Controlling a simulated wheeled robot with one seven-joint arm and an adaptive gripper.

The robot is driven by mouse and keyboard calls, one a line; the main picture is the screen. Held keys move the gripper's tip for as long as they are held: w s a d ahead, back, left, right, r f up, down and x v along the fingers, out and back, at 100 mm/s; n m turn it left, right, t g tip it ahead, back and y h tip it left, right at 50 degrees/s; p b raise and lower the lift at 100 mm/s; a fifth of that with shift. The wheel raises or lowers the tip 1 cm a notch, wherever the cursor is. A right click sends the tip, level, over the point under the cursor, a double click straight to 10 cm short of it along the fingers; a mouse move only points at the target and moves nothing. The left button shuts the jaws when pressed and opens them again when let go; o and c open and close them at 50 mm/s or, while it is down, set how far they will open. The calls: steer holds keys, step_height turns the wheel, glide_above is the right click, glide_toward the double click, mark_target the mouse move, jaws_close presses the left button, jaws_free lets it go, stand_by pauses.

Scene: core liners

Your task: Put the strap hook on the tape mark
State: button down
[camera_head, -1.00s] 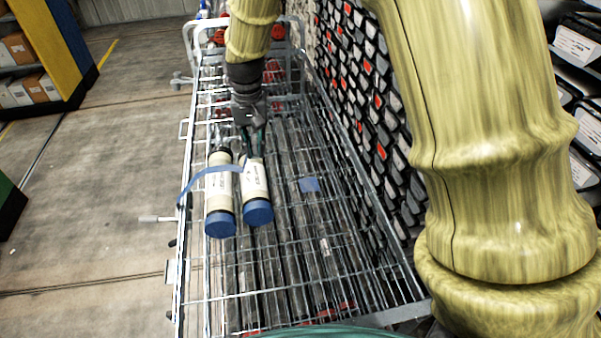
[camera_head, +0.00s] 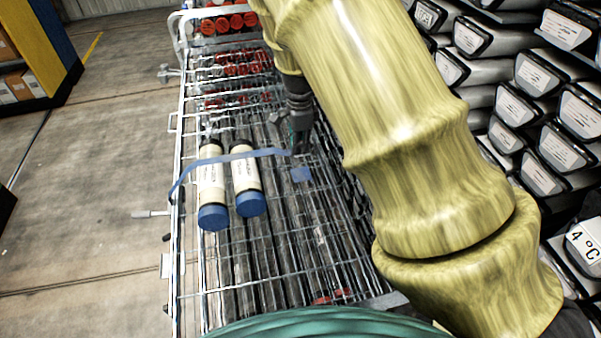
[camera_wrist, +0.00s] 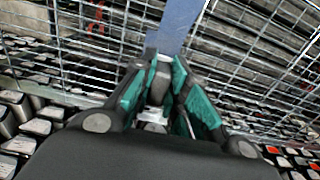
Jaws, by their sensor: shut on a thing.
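My gripper (camera_head: 297,146) is shut on the strap hook (camera_wrist: 154,116), a small pale piece between the green-padded fingers in the wrist view. Most of the hook is hidden by the fingers. The blue strap (camera_head: 258,153) runs from the cart's left side over two capped core liners to my gripper; it also shows in the wrist view (camera_wrist: 178,24). The tape mark (camera_head: 301,174), a blue square, lies on the cart's wire mesh just below my gripper in the picture. I cannot tell how high the hook is above the mesh.
Two white liners with blue caps, one at the left (camera_head: 212,190) and one beside it (camera_head: 246,183), lie under the strap. Racks of labelled trays (camera_head: 505,110) stand close on the right. The mesh cart (camera_head: 275,285) is mostly clear toward me.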

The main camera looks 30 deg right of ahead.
mark_target(300, 175)
steer(key=shift+f+p, duration=1.3)
steer(key=shift+f, duration=3.6)
steer(key=c, duration=1.4)
jaws_free()
steer(key=shift+f, duration=0.1)
step_height(300, 175, up, 12)
steer(key=b, duration=0.2)
steer(key=shift+b, duration=0.3)
